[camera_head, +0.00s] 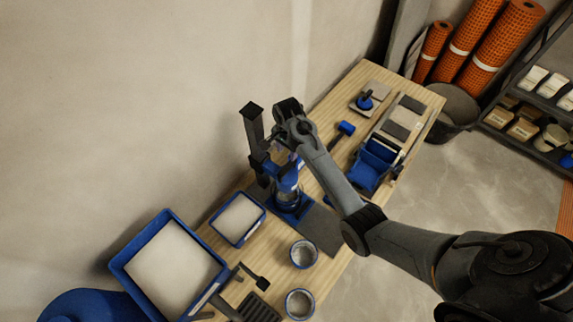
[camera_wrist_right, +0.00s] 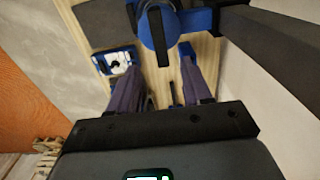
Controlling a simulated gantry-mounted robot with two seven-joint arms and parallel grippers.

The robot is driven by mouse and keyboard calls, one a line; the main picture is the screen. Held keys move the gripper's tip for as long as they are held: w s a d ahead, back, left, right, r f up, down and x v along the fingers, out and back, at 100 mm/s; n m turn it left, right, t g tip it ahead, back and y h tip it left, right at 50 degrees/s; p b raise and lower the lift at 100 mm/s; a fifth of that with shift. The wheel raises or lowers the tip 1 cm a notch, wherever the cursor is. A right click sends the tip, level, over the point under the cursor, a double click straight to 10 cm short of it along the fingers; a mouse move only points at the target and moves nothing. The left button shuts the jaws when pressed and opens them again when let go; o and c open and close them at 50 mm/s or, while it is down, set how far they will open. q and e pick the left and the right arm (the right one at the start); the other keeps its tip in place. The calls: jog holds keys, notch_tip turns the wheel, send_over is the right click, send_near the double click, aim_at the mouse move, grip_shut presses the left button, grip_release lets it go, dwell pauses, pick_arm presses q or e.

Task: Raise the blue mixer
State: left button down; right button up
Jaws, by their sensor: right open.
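The blue mixer (camera_head: 288,188) stands upright on its blue base on the workbench, beside a dark upright post (camera_head: 254,130). My right gripper (camera_head: 285,160) is at the upper part of the mixer, and its own arm partly hides it there. In the right wrist view, the mixer (camera_wrist_right: 151,32) shows as a round blue body with a black bar across it, at the top middle. The two fingers of my right gripper (camera_wrist_right: 161,62) are apart, with bench wood visible between them. I cannot tell whether they touch the mixer. My left gripper is in neither view.
A white-filled blue tray (camera_head: 262,209) and two round metal containers (camera_head: 303,254) stand near the mixer. A blue mallet (camera_head: 346,128) and a blue tool carrier (camera_head: 364,179) lie farther along the bench. The wall is close behind the post.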

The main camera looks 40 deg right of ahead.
aim_at(287, 167)
notch_tip(287, 167, down, 10)
jog(key=shift+r, duration=0.1)
dwell(0.4)
grip_shut()
dwell(0.3)
